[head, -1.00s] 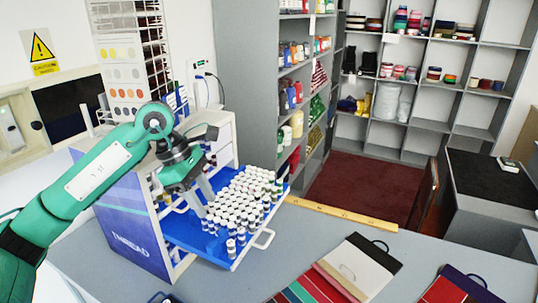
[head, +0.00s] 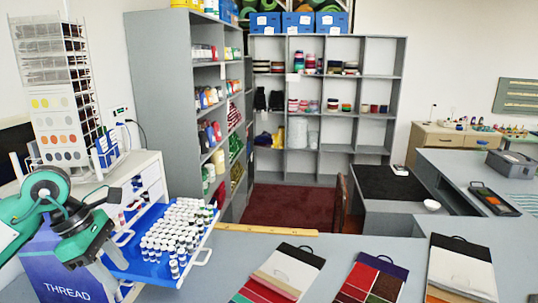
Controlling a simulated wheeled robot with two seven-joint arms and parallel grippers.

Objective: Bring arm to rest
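My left arm is green and comes in from the left. Its dark and green gripper (head: 112,266) points down beside the left part of the open blue thread drawer (head: 125,257). The gripper's fingers are small and partly hidden by its body, so I cannot tell whether they are open or shut. No held thing shows. White-capped thread spools (head: 178,228) stand upright in the drawer, to the right of the gripper. My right gripper is out of view.
The blue THREAD cabinet (head: 62,272) stands below the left arm. A yellow ruler (head: 265,230) lies along the counter's far edge. Swatch boards (head: 288,268) lie at the front, with grey counter (head: 225,270) bare between drawer and boards. Shelves stand behind.

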